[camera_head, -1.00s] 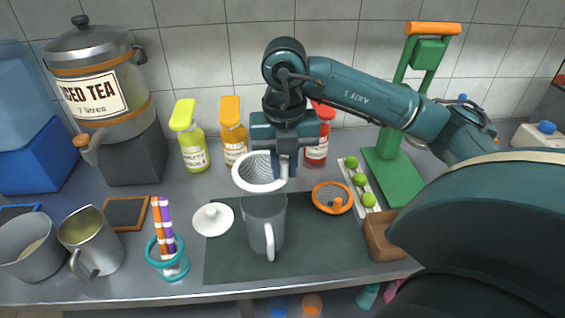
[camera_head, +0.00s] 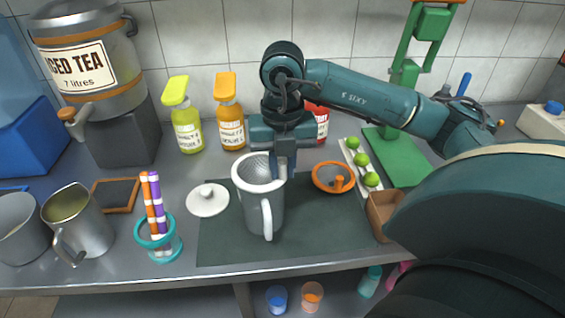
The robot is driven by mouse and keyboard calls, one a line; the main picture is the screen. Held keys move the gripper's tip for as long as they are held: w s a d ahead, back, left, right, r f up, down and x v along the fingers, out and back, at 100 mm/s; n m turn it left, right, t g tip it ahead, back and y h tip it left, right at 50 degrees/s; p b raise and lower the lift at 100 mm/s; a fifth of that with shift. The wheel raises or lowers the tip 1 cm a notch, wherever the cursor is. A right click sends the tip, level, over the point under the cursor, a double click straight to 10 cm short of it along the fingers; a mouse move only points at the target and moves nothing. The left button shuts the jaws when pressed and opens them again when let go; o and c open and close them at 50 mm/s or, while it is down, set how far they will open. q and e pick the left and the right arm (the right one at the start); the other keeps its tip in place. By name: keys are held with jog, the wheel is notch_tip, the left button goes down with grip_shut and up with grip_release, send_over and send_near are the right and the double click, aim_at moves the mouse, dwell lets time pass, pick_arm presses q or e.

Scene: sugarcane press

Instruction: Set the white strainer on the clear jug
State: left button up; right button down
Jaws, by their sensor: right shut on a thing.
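The white strainer (camera_head: 255,170), with a grey mesh bowl, is at the mouth of the clear jug (camera_head: 259,208). Its rim covers the jug's opening, and I cannot tell whether it rests fully on the jug's edge. The jug looks grey and stands upright on the dark mat, its handle facing the front. My right gripper (camera_head: 284,172) points down and is shut on the strainer at its right side. The fingertips are partly hidden there. My left gripper is out of view.
An orange juicer (camera_head: 333,178) is to the right, by a tray of limes (camera_head: 361,160). Sauce bottles (camera_head: 230,120) stand behind. A cup of straws (camera_head: 158,240) stands at left.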

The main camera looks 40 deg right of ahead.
jog(key=shift+f, duration=0.3)
jog(key=shift+s+f, duration=0.1)
dwell(0.5)
jog(key=c, duration=1.3)
grip_release()
jog(key=shift+o, duration=0.6)
jog(key=o, duration=0.4)
jog(key=shift+r+p, duration=2.45)
jog(key=shift+r, duration=1.1)
